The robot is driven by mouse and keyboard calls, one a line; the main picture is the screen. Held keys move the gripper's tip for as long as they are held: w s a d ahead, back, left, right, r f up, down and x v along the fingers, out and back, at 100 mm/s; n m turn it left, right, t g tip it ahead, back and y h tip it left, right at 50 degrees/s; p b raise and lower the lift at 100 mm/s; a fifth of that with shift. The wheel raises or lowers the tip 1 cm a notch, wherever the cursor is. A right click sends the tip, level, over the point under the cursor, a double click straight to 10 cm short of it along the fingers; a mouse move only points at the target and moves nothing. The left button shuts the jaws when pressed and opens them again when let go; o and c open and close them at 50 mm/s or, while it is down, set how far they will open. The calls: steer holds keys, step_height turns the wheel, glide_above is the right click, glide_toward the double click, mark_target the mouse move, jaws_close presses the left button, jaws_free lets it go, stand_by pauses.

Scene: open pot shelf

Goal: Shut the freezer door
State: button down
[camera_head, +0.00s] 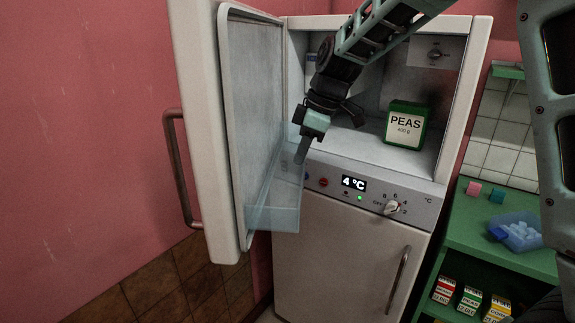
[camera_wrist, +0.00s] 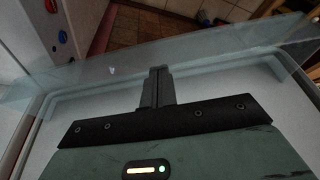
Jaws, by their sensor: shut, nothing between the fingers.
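The freezer door (camera_head: 205,125) stands wide open on the left, its inner side facing right, with a brown handle (camera_head: 178,165) on its outer side. A clear door bin (camera_head: 272,218) is fixed low on the inner side; it also shows in the wrist view (camera_wrist: 215,62). My gripper (camera_head: 300,158) is shut and empty, pointing down just above or at the bin near the door's inner side. In the wrist view the fingertips (camera_wrist: 160,72) lie against the bin; contact is unclear. The freezer compartment (camera_head: 375,155) is open behind my gripper.
A green PEAS box (camera_head: 405,125) stands inside the compartment at right. The control panel (camera_head: 375,195) reads 4°C, above a closed lower door (camera_head: 340,265). A pink wall (camera_head: 85,120) is at left.

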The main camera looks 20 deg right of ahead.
steer(key=w+d+n+g+p, duration=0.2)
steer(key=d+n, duration=0.4)
steer(key=d, duration=1.1)
steer(key=shift+w+d+n, duration=0.3)
steer(key=shift+w+d, duration=0.05)
steer(key=shift+w, duration=0.25)
